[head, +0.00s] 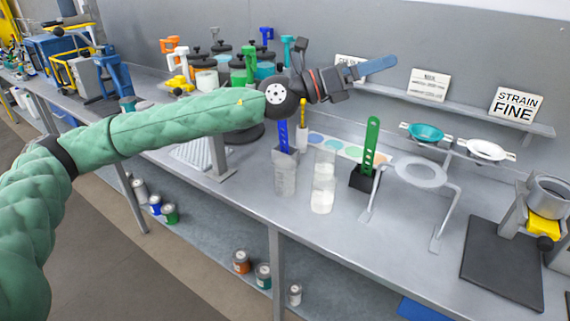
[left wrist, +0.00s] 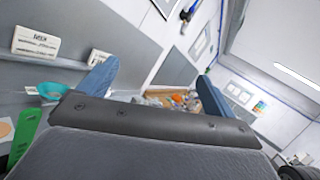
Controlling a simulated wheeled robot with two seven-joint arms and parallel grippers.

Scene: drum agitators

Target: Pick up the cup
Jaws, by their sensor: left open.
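Two clear cups stand side by side at the front of the bench in the head view. The left cup (head: 286,180) has a blue tool rising behind or out of it; I cannot tell which. The right cup (head: 323,192) holds something pale at the bottom. My left gripper (head: 372,68) is in the air above and behind the cups, pointing right toward the wall shelf. In the left wrist view my left gripper (left wrist: 155,82) has its two blue fingers wide apart with nothing between them. No cup shows there. My right gripper is in neither view.
A green slotted tool (head: 371,145) stands in a black holder right of the cups, beside a ring stand (head: 420,172). A wall shelf (head: 460,115) carries signs. Lidded pots (head: 222,62) crowd the back left. A dark mat (head: 500,262) lies at the right.

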